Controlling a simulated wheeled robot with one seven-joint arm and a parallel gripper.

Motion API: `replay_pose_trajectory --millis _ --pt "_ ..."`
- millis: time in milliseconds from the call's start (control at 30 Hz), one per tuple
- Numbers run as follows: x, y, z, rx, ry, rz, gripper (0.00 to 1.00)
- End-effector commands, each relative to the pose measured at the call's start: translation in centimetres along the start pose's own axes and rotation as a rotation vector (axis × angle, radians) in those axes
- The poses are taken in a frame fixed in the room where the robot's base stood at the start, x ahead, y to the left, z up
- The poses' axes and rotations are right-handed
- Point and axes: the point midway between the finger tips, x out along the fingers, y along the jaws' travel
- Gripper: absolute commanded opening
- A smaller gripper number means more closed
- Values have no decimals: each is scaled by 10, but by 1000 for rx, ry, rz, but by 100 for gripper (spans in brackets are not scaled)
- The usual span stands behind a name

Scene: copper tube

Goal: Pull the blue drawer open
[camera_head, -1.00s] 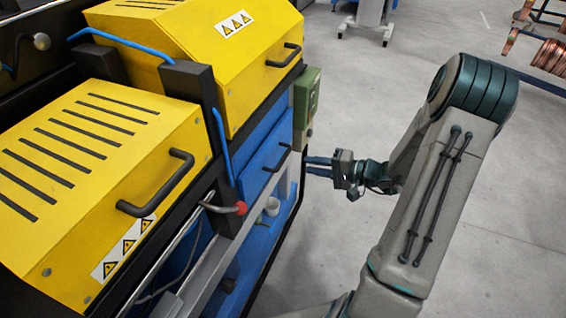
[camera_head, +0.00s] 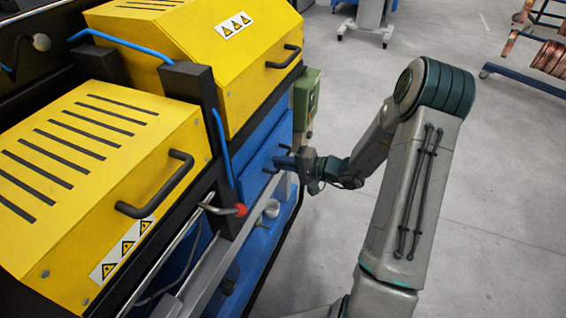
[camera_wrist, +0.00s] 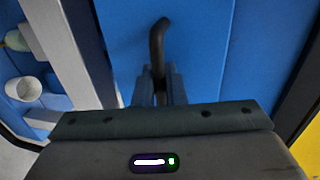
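The blue drawer (camera_head: 262,155) is in the side of the machine under the right yellow cover, its front flush with the blue panel around it. Its dark bar handle (camera_wrist: 157,45) stands out from the blue front in the wrist view. My gripper (camera_head: 285,163) is at the handle in the head view. In the wrist view, the two fingers of my gripper (camera_wrist: 160,84) sit on either side of the handle's near part, with little or no gap seen. The fingers hide that end of the handle.
A red-knobbed lever (camera_head: 240,209) and a grey rail (camera_head: 222,262) lie left of my gripper. A white cup (camera_wrist: 27,88) stands on the blue shelf below. A green box (camera_head: 306,97) is on the machine's corner.

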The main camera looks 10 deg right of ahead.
Motion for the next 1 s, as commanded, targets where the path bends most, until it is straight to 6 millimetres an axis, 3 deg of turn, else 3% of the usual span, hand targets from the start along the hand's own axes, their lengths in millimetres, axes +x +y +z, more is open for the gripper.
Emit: replay_pose_trajectory --millis 267,467,667,1000 --pt "-2 1 0 0 0 2 0" --pt "-21 6 0 1 3 2 0" --pt "-62 16 -1 1 7 2 0" --pt "-152 35 0 2 5 2 0"
